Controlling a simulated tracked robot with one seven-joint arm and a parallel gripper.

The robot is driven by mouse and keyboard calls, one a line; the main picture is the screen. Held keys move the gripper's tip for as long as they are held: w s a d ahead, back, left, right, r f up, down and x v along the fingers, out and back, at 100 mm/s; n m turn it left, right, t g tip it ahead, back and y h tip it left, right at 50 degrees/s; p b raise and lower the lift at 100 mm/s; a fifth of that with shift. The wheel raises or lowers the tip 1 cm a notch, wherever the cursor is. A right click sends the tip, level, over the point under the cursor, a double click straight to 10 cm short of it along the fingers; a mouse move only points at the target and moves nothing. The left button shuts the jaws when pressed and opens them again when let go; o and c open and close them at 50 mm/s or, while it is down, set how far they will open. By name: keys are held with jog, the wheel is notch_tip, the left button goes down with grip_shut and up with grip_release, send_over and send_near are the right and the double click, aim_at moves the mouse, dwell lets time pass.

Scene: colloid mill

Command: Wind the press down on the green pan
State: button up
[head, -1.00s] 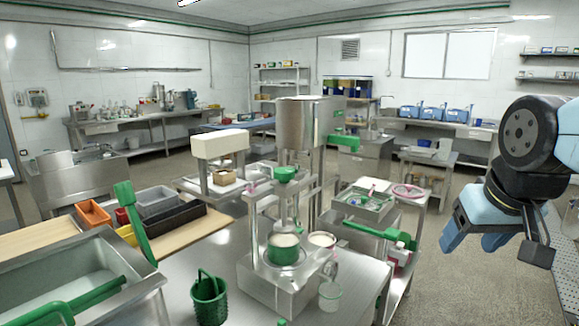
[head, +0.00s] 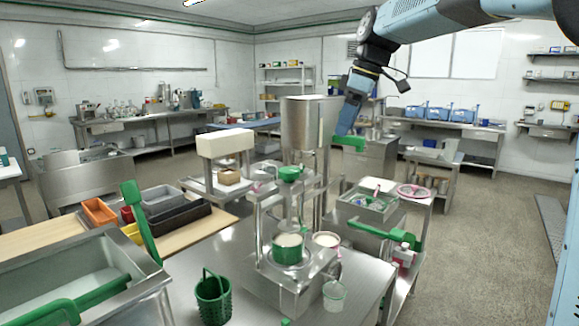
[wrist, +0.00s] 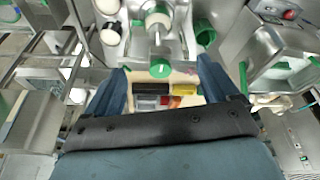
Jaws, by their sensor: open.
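The press (head: 268,205) is a metal frame on a steel block on the steel table, with a green hand knob (head: 289,174) on top and an upright screw below. The green pan (head: 287,251), filled with something pale, sits on the press base under the screw. My gripper (head: 346,130) is open and empty, above and to the right of the knob in the head view. In the wrist view the green knob (wrist: 160,68) shows between the spread fingers, apart from them.
A pale-filled cup (head: 326,240) and a clear green-rimmed cup (head: 334,294) are close by on the right. A green basket (head: 212,297) stands front left. Trays (head: 366,205) are at the right.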

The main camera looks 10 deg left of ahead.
aim_at(290, 169)
jog(key=w+a+n+g, duration=0.2)
jog(key=w+a+n, duration=0.3)
jog(key=w+a, duration=0.3)
jog(key=shift+y, duration=0.5)
jog(key=x, duration=1.4)
jog(key=shift+s+a+f, duration=0.25)
jog(key=shift+s+a, duration=0.15)
jog(key=shift+c, duration=0.2)
jog(key=shift+n, duration=0.3)
jog(key=c, duration=0.9)
jog(key=shift+a+r, duration=0.1)
jog(key=shift+a, duration=0.1)
jog(key=shift+c, duration=0.5)
jog(key=shift+d, duration=0.15)
jog(key=shift+d+m, duration=0.1)
jog(key=shift+m, duration=0.3)
